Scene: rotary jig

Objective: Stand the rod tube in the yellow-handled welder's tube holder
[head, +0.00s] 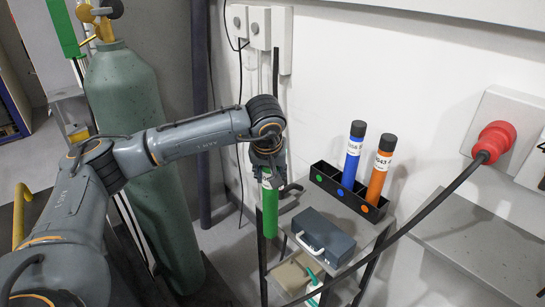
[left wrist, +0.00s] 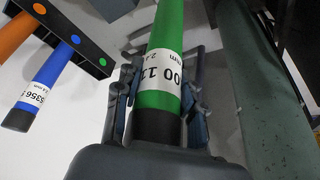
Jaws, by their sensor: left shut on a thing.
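My left gripper (head: 268,160) is shut on the upper part of a green rod tube (head: 270,205), near its black cap. The tube hangs about upright, to the left of the black tube holder (head: 340,195) in the head view. The left wrist view shows the fingers (left wrist: 162,105) on both sides of the green tube (left wrist: 165,65) at its white label. The holder has green, blue and orange dots. A blue tube (head: 352,158) and an orange tube (head: 379,170) stand in it; the place by the green dot looks empty. The tube's lower end is cut off in the left wrist view.
A grey case (head: 318,232) with a white handle lies on the shelf in front of the holder. A black cable from a red plug (head: 493,138) crosses the right side. A large green gas cylinder (head: 135,120) stands left. A yellow curved bar (head: 18,215) shows far left.

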